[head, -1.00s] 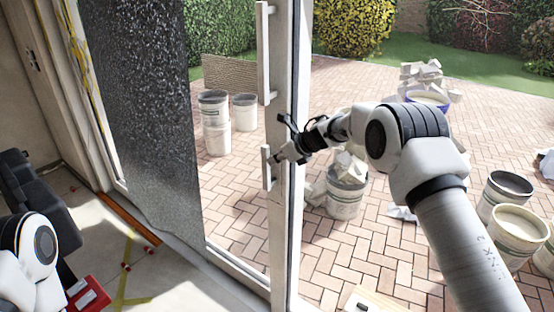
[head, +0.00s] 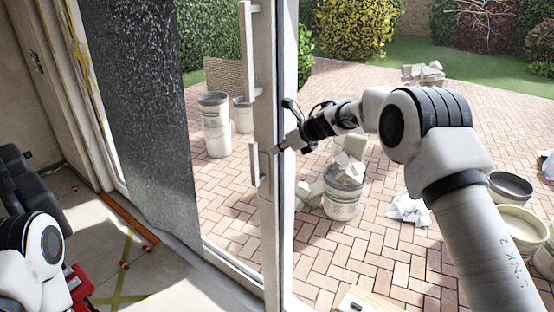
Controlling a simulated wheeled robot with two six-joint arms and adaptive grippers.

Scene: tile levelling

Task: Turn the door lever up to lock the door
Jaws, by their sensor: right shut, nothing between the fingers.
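The door lever (head: 254,166) is a short pale bar on the white door frame (head: 268,215), below a long vertical pull handle (head: 247,50). The lever stands about upright along the frame; I cannot tell at which end it pivots. My right gripper (head: 282,148) is shut and empty. Its tips are at the frame's right side, near the height of the lever's upper end, with a small gap between them and the lever in the picture. My left arm shows at the lower left, but its gripper is not in view.
Beyond the glass is brick paving with buckets (head: 343,195) and stacked rubble. A dark speckled panel (head: 140,110) stands left of the door. A red item (head: 78,284) and yellow tape lie on the floor at lower left.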

